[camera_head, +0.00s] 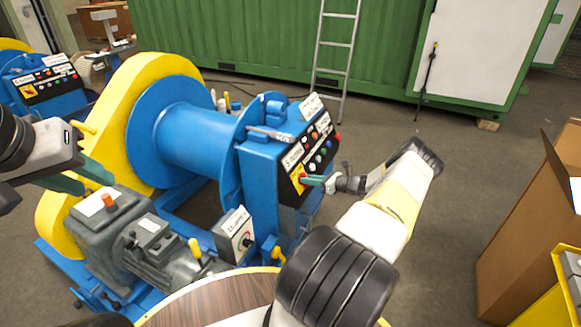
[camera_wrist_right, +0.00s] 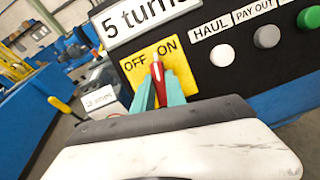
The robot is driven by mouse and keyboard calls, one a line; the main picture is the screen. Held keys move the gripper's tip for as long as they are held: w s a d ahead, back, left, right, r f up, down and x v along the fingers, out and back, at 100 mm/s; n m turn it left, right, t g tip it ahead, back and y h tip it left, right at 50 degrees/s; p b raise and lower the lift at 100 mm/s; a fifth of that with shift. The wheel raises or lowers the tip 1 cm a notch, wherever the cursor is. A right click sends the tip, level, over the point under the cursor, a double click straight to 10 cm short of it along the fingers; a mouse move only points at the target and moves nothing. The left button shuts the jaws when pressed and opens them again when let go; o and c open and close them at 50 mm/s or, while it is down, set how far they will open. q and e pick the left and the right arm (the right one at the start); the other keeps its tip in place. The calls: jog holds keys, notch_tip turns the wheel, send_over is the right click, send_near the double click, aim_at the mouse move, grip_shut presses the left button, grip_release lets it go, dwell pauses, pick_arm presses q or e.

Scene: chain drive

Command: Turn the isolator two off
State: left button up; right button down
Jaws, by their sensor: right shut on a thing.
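The isolator is a red handle (camera_wrist_right: 157,70) on a yellow plate (camera_wrist_right: 180,66) marked OFF and ON, below a "5 turns" label. The handle points up, its tip between the two words. In the head view the yellow plate (camera_head: 297,173) is on the black panel of the blue winch. My right gripper (camera_wrist_right: 158,92) has its green fingers shut on the red handle; it also shows in the head view (camera_head: 311,181). The fingers hide the handle's lower part. My left gripper (camera_head: 88,178) is empty, its green fingers apart, above the grey motor. No isolator number is legible.
HAUL (camera_wrist_right: 222,55) and PAY OUT (camera_wrist_right: 266,36) buttons sit right of the isolator. A small box with a black knob (camera_head: 238,236) stands below the panel. A second blue machine (camera_head: 45,95) stands far left.

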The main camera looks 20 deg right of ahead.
jog(key=n+g+y, duration=0.1)
jog(key=n, duration=0.5)
jog(key=shift+f, duration=0.1)
jog(key=n, duration=0.3)
jog(key=n+g, duration=0.1)
jog(key=n, duration=0.2)
jog(key=shift+g+y, duration=0.3)
jog(key=shift+y, duration=0.1)
jog(key=shift+n, duration=0.4)
jog(key=c, duration=1.4)
grip_release()
jog(key=shift+o, duration=0.2)
jog(key=v, duration=0.8)
